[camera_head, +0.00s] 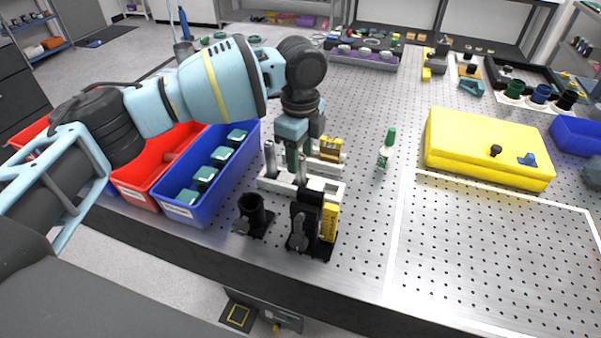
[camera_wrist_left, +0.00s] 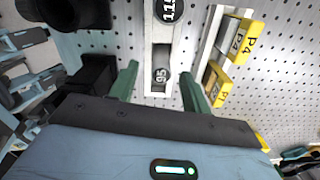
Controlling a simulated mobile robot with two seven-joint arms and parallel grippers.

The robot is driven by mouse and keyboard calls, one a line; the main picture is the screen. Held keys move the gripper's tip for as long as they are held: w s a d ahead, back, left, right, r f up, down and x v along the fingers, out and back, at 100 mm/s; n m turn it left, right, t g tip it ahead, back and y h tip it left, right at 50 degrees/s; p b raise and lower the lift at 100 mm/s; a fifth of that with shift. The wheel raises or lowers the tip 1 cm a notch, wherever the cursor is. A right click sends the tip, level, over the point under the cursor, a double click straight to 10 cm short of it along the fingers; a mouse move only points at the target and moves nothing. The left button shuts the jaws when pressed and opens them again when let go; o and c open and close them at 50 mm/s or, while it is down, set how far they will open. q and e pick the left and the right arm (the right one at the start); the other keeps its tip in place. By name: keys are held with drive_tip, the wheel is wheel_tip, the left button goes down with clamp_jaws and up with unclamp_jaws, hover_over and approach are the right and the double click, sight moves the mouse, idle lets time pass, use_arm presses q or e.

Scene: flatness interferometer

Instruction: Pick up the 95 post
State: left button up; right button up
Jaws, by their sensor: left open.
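The 95 post (camera_wrist_left: 161,78) shows end-on in the left wrist view, a grey cylinder with a dark top marked 95, in a white rack (camera_wrist_left: 152,35). My left gripper (camera_wrist_left: 160,84) is open, with one green finger on either side of the post and gaps between. In the head view the left gripper (camera_head: 293,160) points down over the white rack (camera_head: 332,197). Grey posts stand there near the fingers; I cannot tell which is the 95 post. A dark-topped post marked 115 (camera_wrist_left: 167,9) stands beside the 95 post. My right gripper is not in view.
A black cup-like holder (camera_head: 252,214) and a black stand (camera_head: 305,222) are at the front. Blue bin (camera_head: 180,212) stands left, yellow case (camera_head: 480,145) right. The perforated tabletop between (camera_head: 375,215) is mostly clear.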

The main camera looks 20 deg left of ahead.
sight(301, 174)
use_arm(q)
drive_tip(key=shift+w+f, duration=0.1)
drive_tip(key=shift+f, duration=1.75)
drive_tip(key=shift+r, duration=0.1)
clamp_jaws()
